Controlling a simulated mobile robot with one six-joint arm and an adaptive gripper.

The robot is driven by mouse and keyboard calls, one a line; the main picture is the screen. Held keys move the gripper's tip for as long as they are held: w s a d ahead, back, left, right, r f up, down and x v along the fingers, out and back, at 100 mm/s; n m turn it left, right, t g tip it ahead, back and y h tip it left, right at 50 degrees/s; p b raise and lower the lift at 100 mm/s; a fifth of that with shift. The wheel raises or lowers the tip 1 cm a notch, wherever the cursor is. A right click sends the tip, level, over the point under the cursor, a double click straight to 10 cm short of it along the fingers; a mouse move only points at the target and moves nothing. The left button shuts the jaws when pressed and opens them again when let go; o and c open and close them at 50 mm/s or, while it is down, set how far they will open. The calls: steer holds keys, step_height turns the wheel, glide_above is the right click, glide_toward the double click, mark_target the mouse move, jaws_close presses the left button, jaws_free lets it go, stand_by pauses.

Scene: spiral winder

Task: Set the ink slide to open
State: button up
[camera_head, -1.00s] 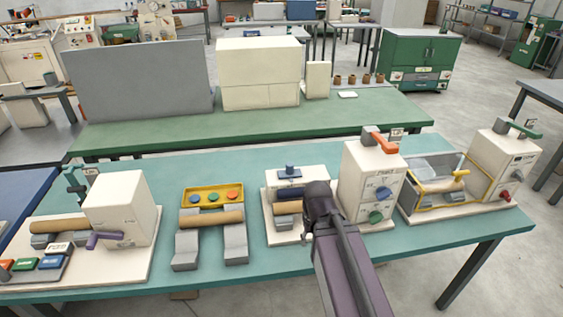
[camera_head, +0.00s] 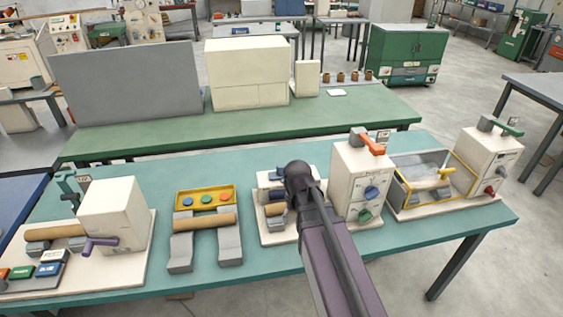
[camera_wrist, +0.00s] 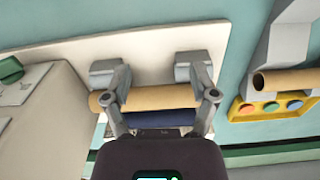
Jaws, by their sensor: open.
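The middle station (camera_head: 278,232) has a cream base, a dark blue part and a tan tube. Which part is the ink slide cannot be told for sure. The dark blue bar (camera_wrist: 160,118) lies just behind the tan tube (camera_wrist: 150,97) in the wrist view, partly hidden by my gripper. My gripper (camera_wrist: 163,80) is open, its two fingers apart over the tube and bar. Whether it touches them cannot be told. In the head view my dark arm hides the gripper and much of the station.
A cream cabinet (camera_head: 358,185) with an orange lever (camera_head: 372,145) and blue and green knobs stands close to the right. A yellow tray (camera_head: 206,187) with coloured buttons is on the left. A glass-sided tank (camera_head: 420,200) is further right. Bare teal table (camera_head: 250,262) shows in front.

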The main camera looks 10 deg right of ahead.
mark_target(281, 165)
steer(key=w+r+m+p, duration=0.1)
steer(key=w+r+p, duration=0.6)
steer(key=w, duration=0.5)
steer(key=w+r+m+p, duration=0.2)
steer(key=w+r+p, duration=0.5)
steer(key=w, duration=0.4)
steer(key=shift+w+r, duration=0.35)
steer(key=shift+r, duration=0.4)
steer(key=shift+a+f, duration=0.1)
steer(key=shift+f, duration=0.15)
step_height(281, 165, down, 13)
steer(key=b, duration=1.3)
steer(key=shift+f, duration=0.15)
steer(key=shift+b, duration=0.3)
